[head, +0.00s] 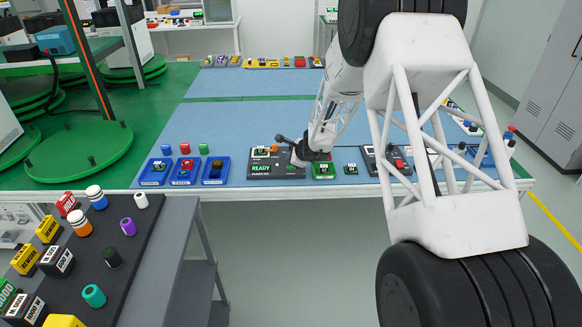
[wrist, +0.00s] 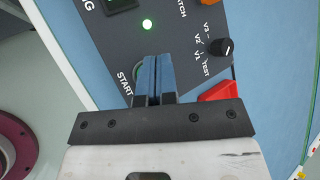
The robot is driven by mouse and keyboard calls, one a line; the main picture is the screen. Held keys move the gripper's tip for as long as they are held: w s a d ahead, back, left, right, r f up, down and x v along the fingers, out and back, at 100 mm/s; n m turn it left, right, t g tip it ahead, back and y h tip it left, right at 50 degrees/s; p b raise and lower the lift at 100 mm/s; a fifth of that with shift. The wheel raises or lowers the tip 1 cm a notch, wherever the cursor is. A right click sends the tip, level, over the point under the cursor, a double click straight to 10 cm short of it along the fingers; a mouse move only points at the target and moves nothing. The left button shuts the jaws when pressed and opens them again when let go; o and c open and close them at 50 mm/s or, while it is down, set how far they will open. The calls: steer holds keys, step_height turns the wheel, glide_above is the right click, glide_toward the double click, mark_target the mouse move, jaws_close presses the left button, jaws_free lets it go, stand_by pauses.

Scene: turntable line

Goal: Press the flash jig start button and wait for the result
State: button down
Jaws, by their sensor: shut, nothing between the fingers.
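The flash jig (head: 285,174) is a dark panel on the blue bench mat, with a small screen reading READY in green in the head view. In the wrist view its panel (wrist: 185,45) shows a lit green lamp (wrist: 147,24), a black selector knob (wrist: 222,47) marked V1, V2, V3 and TEST, and a START label (wrist: 125,83). My gripper (wrist: 153,60) is shut and empty, its blue fingertips over the panel beside that label. A rounded button edge (wrist: 137,72) shows beside the fingers, mostly hidden by them. I cannot tell whether they touch it.
A red part (wrist: 220,92) lies close to the right of my fingers. In the head view, blue trays (head: 155,172) stand left of the jig, and a green board (head: 323,171) sits just right of it. A dark tray (head: 130,255) with blocks and cylinders is at front left.

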steer(key=shift+f, duration=0.85)
stand_by(1.2)
steer(key=shift+r, duration=0.85)
steer(key=shift+r, duration=2.5)
